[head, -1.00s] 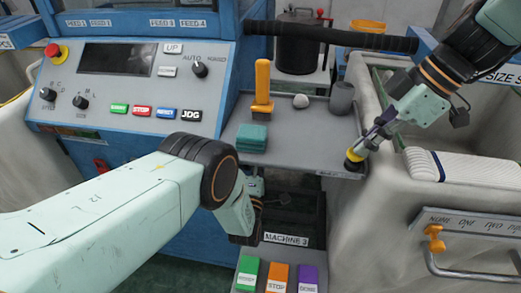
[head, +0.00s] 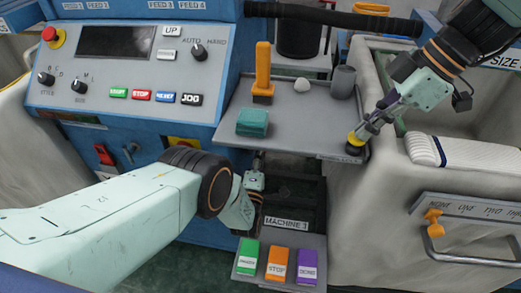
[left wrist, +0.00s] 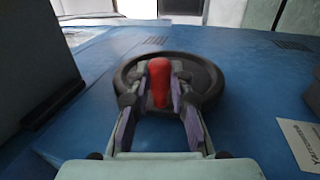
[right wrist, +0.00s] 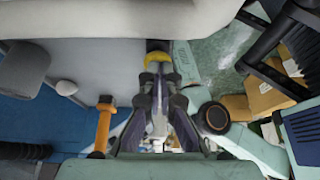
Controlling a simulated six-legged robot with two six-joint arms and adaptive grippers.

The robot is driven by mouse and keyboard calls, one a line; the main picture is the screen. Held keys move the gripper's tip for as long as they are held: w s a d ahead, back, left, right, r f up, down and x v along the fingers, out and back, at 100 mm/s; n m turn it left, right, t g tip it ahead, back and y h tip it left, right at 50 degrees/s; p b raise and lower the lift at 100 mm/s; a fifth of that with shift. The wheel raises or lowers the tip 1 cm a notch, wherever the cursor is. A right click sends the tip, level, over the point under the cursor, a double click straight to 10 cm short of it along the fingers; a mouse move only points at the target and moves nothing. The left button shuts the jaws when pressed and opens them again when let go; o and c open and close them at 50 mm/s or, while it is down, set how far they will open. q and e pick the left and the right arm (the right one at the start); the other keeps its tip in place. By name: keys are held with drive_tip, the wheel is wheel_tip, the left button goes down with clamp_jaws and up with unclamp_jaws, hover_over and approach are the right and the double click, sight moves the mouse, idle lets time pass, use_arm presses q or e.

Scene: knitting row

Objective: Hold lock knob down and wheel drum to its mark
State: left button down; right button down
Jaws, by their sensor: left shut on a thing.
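The lock knob (head: 354,138), yellow over a black base, stands at the front right corner of the grey shelf. My right gripper (right wrist: 158,76) is at this knob from above, its fingers close together; the knob's yellow top shows just beyond the fingertips in the right wrist view (right wrist: 159,58). In the left wrist view a black handwheel (left wrist: 205,72) lies against a blue panel. My left gripper (left wrist: 158,82) is shut on its red handle (left wrist: 159,84). In the head view the left fingers and the wheel are hidden. I cannot make out the drum or its mark.
The grey shelf (head: 300,128) bears an orange-handled tool (head: 263,75), a teal block (head: 253,122) and a grey cup (head: 343,80). A control console (head: 130,75) stands at the left. Green, orange and purple pedals (head: 277,262) sit low in front. A pale bin (head: 385,180) stands at the right.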

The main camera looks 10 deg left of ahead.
use_arm(q)
drive_tip(key=c, duration=1.2)
unclamp_jaws()
drive_tip(key=shift+f, duration=0.1)
drive_tip(key=v, duration=1.2)
